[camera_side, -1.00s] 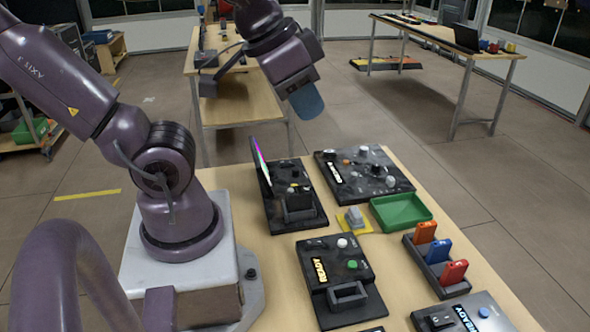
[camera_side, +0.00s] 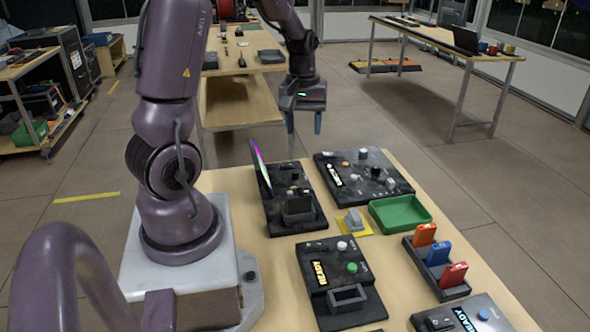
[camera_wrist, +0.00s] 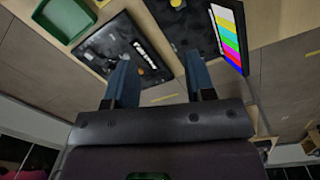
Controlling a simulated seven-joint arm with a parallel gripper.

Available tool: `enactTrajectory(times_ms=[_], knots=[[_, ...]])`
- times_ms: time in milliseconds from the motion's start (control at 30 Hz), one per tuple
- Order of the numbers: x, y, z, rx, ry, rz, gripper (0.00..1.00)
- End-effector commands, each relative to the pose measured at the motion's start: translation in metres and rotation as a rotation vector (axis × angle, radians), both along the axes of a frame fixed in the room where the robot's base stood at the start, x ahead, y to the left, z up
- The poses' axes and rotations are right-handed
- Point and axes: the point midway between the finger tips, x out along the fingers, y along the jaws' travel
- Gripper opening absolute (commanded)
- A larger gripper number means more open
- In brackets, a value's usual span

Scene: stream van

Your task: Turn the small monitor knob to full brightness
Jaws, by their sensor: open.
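The small monitor (camera_side: 261,167) stands tilted on the left edge of a dark panel (camera_side: 281,227), at the back left of the work table. Its screen shows colour bars, and it also shows in the wrist view (camera_wrist: 229,38). Small knobs and a black box sit beside the monitor on that panel; I cannot tell which knob sets brightness. My gripper (camera_side: 304,131) points down with its two blue fingers apart and nothing between them. It hangs in the air above and behind the panels in the side view. Its fingers also show in the wrist view (camera_wrist: 160,75).
Another dark panel (camera_side: 398,186) with several knobs lies right of the monitor panel. A green tray (camera_side: 428,219), a grey switch on a yellow plate (camera_side: 353,222), a rack with coloured blocks (camera_side: 437,254) and a READY panel (camera_side: 333,263) stand nearer the front.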

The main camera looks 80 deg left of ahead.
Motion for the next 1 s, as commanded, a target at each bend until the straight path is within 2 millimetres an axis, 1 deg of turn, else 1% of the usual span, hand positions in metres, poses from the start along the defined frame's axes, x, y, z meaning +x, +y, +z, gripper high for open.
enactTrajectory(times_ms=[33,100,200,267,333,400,467,567,633,767,1000], knots=[[-0.004,0.022,-0.019,-0.012,0.029,0.125,0.50],[-0.010,0.048,-0.039,-0.014,0.053,0.287,0.50],[-0.015,0.079,-0.062,-0.005,0.071,0.497,0.50],[-0.014,0.095,-0.071,0.010,0.065,0.619,0.50],[-0.005,0.106,-0.067,0.031,0.031,0.721,0.50],[0.001,0.111,-0.062,0.039,0.005,0.790,0.50],[0.001,0.111,-0.063,0.037,0.002,0.830,0.50],[0.001,0.111,-0.066,0.036,0.003,0.859,0.50],[0.001,0.111,-0.072,0.036,0.004,0.862,0.50],[0.001,0.110,-0.094,0.033,0.007,0.861,0.50],[0.003,0.111,-0.145,0.033,0.008,0.860,0.50]])
